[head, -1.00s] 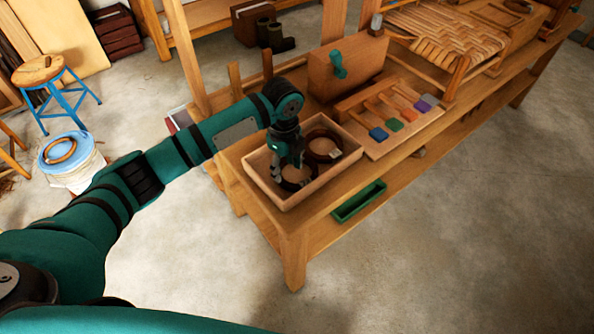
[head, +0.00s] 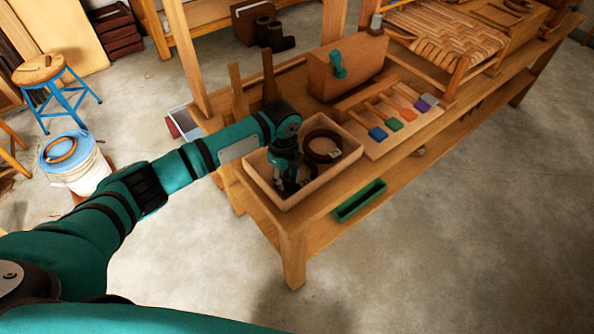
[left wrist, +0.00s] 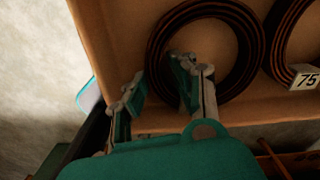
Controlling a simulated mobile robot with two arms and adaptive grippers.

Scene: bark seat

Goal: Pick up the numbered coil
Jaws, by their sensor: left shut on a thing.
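A wooden tray (head: 322,180) on the bench end holds two dark coils. My left gripper (head: 291,185) points down into the near end of the tray. In the left wrist view, the gripper (left wrist: 158,80) is shut on the rim of the near coil (left wrist: 253,60), one finger inside the ring and one outside. No number shows on this coil, which is mostly hidden by the gripper in the head view. My right gripper is out of view.
A board (head: 405,135) with color-tipped tools lies right of the tray, and a wooden box (head: 345,70) stands behind. Upright wooden posts (head: 268,78) rise near my forearm. A green bin (head: 358,200) sits under the bench edge. The floor in front is clear.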

